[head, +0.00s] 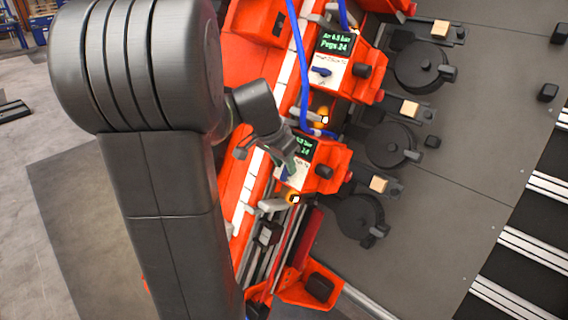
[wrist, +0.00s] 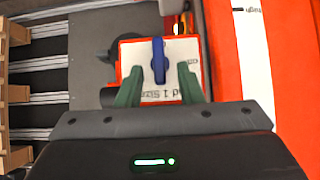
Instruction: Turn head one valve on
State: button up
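The blue valve handle (wrist: 159,60) sits on a white label plate (wrist: 150,92) on a red box; part of the text, "d 1", shows. The handle runs up and down in the wrist view, across the line of print. My gripper (wrist: 160,70) has its two green fingers apart, one on each side of the handle, with a visible gap on both sides. Whether the fingers are down at the handle's depth is unclear. In the head view my gripper (head: 287,163) is over the lower red head box (head: 325,158), partly hiding its display, plate and blue handle.
Blue hoses (head: 303,70) run close by my gripper. Black round units (head: 387,145) with small wooden blocks (head: 410,108) stand on the grey plate to the right.

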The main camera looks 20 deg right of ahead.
jog(key=shift+d+f, duration=0.1)
jog(key=shift+f, duration=0.1)
grip_shut()
